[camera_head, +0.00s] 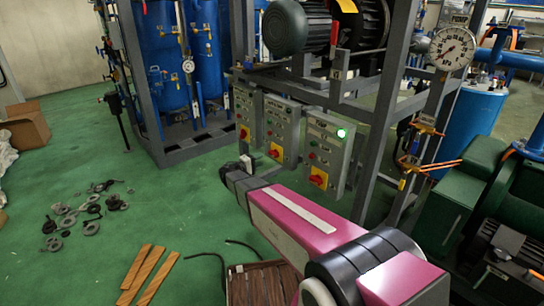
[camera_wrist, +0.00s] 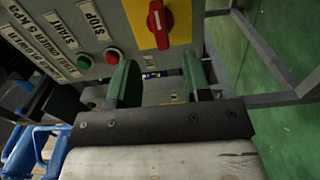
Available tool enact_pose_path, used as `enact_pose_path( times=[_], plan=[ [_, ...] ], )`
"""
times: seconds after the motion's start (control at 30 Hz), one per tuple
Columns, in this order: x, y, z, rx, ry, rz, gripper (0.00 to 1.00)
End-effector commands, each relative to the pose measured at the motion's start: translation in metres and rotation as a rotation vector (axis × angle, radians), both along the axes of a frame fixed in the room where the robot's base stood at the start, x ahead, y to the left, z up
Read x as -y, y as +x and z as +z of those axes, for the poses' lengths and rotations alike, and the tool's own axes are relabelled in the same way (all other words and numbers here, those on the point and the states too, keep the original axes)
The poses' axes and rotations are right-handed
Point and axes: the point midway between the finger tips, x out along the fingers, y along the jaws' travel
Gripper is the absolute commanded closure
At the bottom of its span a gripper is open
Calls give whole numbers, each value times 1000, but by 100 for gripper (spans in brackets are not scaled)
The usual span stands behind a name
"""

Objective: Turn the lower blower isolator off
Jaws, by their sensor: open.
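Three grey control boxes hang in a row on the metal frame: the left box (camera_head: 248,108), the middle box (camera_head: 281,126) and the right box (camera_head: 325,150). Each has a red rotary isolator on a yellow plate: left (camera_head: 243,133), middle (camera_head: 276,150), right (camera_head: 318,178). In the wrist view a red isolator handle (camera_wrist: 160,22) on its yellow plate lies just beyond my fingertips, with a partly readable blower label beside it. I cannot tell which box this is. My gripper (camera_wrist: 158,72) is open and empty, its green fingers apart from the handle.
A green lamp (camera_head: 341,133) glows on the right box. Red (camera_wrist: 112,56) and green (camera_wrist: 84,62) buttons sit beside the isolator. Frame posts (camera_head: 380,130) flank the boxes.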

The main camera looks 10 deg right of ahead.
Motion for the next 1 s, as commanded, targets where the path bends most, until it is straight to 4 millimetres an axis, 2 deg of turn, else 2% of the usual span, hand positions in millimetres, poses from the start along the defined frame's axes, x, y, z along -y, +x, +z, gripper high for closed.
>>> enact_pose_path(
  times=[0.2,0.4,0.6,0.9,0.97,1.0],
  plan=[
    [36,21,-1,-1,2,-2,55],
    [60,35,-1,-2,1,-1,55],
    [71,41,0,-2,1,-1,55],
    [72,41,0,-2,1,0,55],
    [72,41,0,-2,1,0,75],
    [72,41,0,-2,1,-1,88]
  ],
)
